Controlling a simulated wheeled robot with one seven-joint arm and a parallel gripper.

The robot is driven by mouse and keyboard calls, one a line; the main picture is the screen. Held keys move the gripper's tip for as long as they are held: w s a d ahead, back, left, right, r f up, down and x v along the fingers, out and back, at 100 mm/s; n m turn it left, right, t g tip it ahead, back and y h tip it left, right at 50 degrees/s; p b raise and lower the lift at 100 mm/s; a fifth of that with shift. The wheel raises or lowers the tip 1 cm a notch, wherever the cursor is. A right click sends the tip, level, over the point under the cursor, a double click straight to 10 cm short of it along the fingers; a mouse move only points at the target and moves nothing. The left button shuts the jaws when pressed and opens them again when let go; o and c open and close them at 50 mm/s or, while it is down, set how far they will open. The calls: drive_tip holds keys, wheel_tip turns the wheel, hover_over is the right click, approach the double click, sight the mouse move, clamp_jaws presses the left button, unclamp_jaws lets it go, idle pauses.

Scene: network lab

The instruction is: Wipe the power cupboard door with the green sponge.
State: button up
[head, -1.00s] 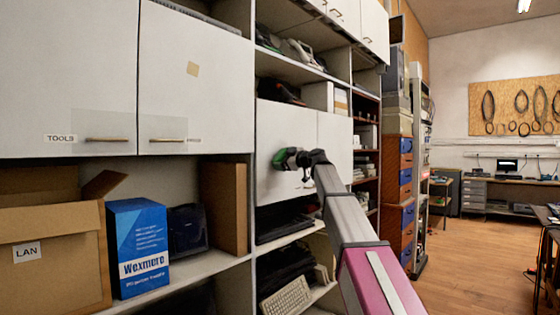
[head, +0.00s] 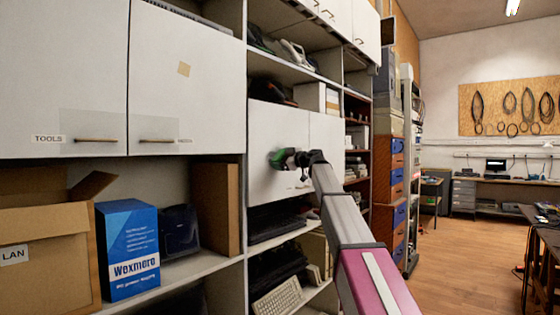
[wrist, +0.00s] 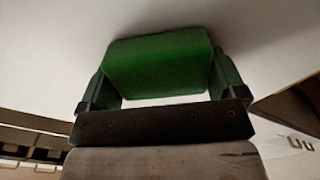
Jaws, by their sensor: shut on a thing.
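My gripper (wrist: 162,75) is shut on the green sponge (wrist: 158,68), which sits between its two fingers in the wrist view. In the head view the sponge (head: 277,158) is small and dark green at the end of my arm, and my gripper (head: 287,158) is in front of a pair of white cupboard doors (head: 270,125) in the middle of the shelving. The white surface (wrist: 45,50) fills the wrist view beyond the sponge. I cannot tell whether the sponge touches it. No label reading "power" is legible; part of these doors is hidden by my arm.
Upper left are white doors, one labelled TOOLS (head: 60,70), the other (head: 185,75) with a hard-to-read label. Below stand a cardboard LAN box (head: 40,250) and a blue Wexmoro box (head: 128,245). Open shelves surround the middle doors. Free floor (head: 450,245) lies right.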

sight(264, 152)
drive_tip(key=shift+w+d, duration=0.85)
drive_tip(key=shift+w, duration=0.3)
drive_tip(key=shift+s, duration=0.1)
drive_tip(key=shift+s+a, duration=1.15)
drive_tip(key=shift+s, duration=0.35)
drive_tip(key=shift+s+a, duration=1.2)
drive_tip(key=shift+s, duration=0.25)
drive_tip(key=shift+s+a, duration=1.15)
drive_tip(key=shift+s, duration=0.35)
drive_tip(key=shift+d+r, duration=0.1)
drive_tip(key=shift+r, duration=1.3)
drive_tip(key=shift+w+d, duration=1.1)
drive_tip(key=shift+w, duration=0.4)
drive_tip(key=shift+w+d, duration=1.15)
drive_tip(key=shift+w, duration=0.4)
drive_tip(key=shift+w+d, duration=1.1)
drive_tip(key=shift+w, duration=0.4)
drive_tip(key=shift+s, duration=0.15)
